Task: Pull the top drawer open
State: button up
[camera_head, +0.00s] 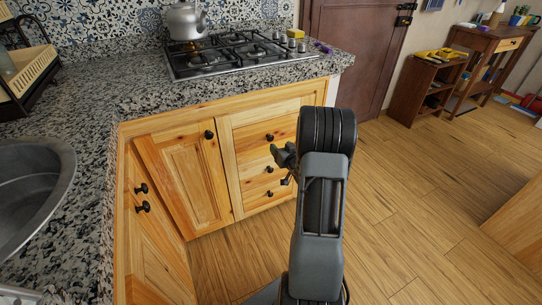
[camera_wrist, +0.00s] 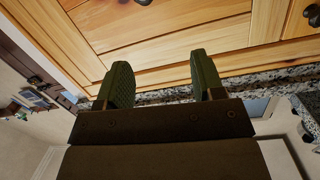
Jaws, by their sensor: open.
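The top drawer (camera_head: 250,141) is the uppermost of a stack of wooden drawer fronts under the stove counter. It looks shut, with a dark round knob (camera_head: 269,137). My gripper (camera_head: 281,163) is in front of the drawer stack, a little below and right of that knob in the head view. In the wrist view, which is upside down, my two green fingers (camera_wrist: 160,62) are apart with nothing between them. The drawer front (camera_wrist: 165,35) fills the top there, and a dark knob (camera_wrist: 143,2) is cut by the upper edge, beyond the fingertips.
A cabinet door (camera_head: 185,170) with a dark knob stands left of the drawers. The granite counter (camera_head: 150,95) overhangs them and carries a stove (camera_head: 235,57) and kettle (camera_head: 185,22). A sink (camera_head: 35,180) is at left. The wooden floor (camera_head: 420,180) to the right is clear.

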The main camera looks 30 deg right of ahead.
aim_at(271, 139)
notch_tip(271, 139, down, 6)
jog(key=d+r+t+b, duration=0.1)
jog(key=d+t+b, duration=0.1)
jog(key=w+b, duration=0.1)
jog(key=w, duration=0.3)
jog(key=w+d+b, duration=0.1)
jog(key=w, duration=0.3)
jog(key=w+b, duration=0.1)
jog(key=w, duration=0.3)
jog(key=shift+w+d+f, duration=0.1)
jog(key=shift+d+f, duration=0.05)
jog(key=shift+d, duration=0.1)
grip_shut()
